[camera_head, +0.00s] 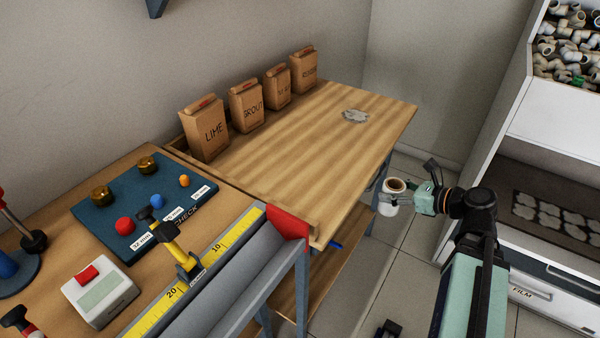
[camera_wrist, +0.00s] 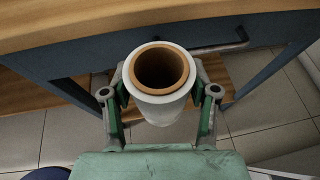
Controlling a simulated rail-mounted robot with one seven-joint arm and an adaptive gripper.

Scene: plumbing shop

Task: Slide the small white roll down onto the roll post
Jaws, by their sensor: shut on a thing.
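The small white roll (camera_head: 389,208) has a brown core and is held in my gripper (camera_head: 401,199), in open air to the right of the wooden bench. In the wrist view the roll (camera_wrist: 160,107) sits between the two fingers of my gripper (camera_wrist: 160,92), its open brown core facing the camera and slightly tilted. The fingers are shut on its sides. I cannot make out the roll post in either view.
The wooden bench (camera_head: 300,130) carries several paper bags along its back and a flat grey scalloped piece (camera_head: 355,116). A grey trough with a yellow ruler (camera_head: 225,243) stands in front. White shelving (camera_head: 550,130) with pipe fittings is at right.

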